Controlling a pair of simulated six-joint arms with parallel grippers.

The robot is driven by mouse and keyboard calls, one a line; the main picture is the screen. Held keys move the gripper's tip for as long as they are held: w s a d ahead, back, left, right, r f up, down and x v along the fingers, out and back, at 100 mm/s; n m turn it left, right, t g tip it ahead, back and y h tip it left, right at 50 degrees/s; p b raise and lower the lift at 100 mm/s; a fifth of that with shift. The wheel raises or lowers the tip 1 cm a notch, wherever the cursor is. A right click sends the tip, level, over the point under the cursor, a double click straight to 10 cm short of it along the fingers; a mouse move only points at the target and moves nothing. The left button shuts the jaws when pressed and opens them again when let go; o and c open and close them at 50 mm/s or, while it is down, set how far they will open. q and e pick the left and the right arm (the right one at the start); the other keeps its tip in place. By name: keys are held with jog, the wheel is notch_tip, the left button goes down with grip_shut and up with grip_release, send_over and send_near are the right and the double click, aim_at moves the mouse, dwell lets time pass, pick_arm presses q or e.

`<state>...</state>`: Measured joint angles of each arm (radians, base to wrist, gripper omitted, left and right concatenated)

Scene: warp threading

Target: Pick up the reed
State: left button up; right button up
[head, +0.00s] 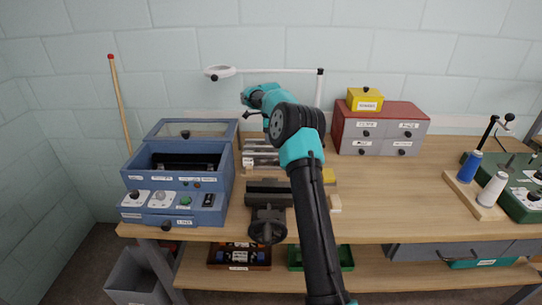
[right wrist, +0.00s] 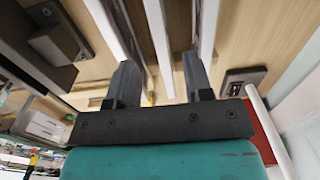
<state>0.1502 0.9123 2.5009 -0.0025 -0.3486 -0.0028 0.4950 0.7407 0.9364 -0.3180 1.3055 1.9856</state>
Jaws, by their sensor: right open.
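Several long, thin metallic bars (head: 262,150) lie side by side in a pale wooden holder on the bench. I cannot tell for sure which of them is the reed. My right gripper (head: 246,105) is above the back of these bars in the head view, with its arm crossing in front of part of them. In the right wrist view my right gripper (right wrist: 161,78) is open, its two dark fingers apart. A pale bar (right wrist: 157,32) shows between and beyond the fingers, and I see no grip on it. My left gripper is not in view.
A blue box machine (head: 175,165) stands left of the bars, and a dark vise-like tool (head: 267,222) in front. A red drawer cabinet (head: 380,112) with a yellow box (head: 365,99) stands right. The bench's right middle is clear.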

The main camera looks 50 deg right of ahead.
aim_at(271, 151)
jog(key=shift+f, duration=1.45)
jog(key=shift+s+d+f, duration=0.15)
jog(key=shift+f, duration=2.4)
jog(key=shift+c, duration=0.2)
grip_shut()
